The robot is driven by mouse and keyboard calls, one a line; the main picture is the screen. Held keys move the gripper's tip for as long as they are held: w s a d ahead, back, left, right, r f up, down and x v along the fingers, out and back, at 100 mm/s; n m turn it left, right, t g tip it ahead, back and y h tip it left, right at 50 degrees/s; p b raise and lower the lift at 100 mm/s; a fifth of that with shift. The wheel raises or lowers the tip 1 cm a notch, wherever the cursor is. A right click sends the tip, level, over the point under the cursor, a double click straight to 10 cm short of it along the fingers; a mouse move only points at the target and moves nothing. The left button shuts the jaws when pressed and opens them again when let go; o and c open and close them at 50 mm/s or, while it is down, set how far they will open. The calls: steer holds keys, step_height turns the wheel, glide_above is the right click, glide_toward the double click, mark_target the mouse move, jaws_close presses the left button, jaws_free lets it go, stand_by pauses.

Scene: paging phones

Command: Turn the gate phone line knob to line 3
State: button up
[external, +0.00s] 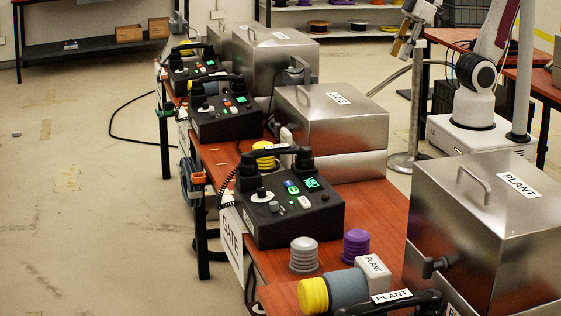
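The gate phone (290,218) is a black desk unit on the red-brown table, with a white GATE sign (232,243) on the table edge beside it. Its handset (275,153) lies across the back. A round pale knob (262,195) sits at the left of its top face. A green lit display (312,183) is at the right, its text too small to read. My gripper (402,42) appears to be at the top right, beyond the tables and far from the phone. Whether its fingers are open or shut cannot be made out.
A metal box labelled GATE (335,125) stands behind the phone, and a PLANT box (490,235) is at the right. Grey (304,255) and purple (356,247) ribbed pieces stand in front. Another black phone (226,120) is farther back. A metal post (416,110) stands near my arm.

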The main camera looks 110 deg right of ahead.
steer(key=w+a+n, duration=0.1)
steer(key=w+a, duration=0.1)
steer(key=w, duration=1.1)
steer(key=n+g+y, duration=0.2)
steer(key=n, duration=0.1)
glide_above(260, 189)
steer(key=s+d, duration=0.2)
steer(key=s, duration=0.1)
step_height(260, 189, down, 25)
steer(key=shift+f, duration=0.2)
steer(key=shift+x, duration=3.8)
steer(key=shift+w+a, duration=0.1)
steer(key=shift+w, duration=0.05)
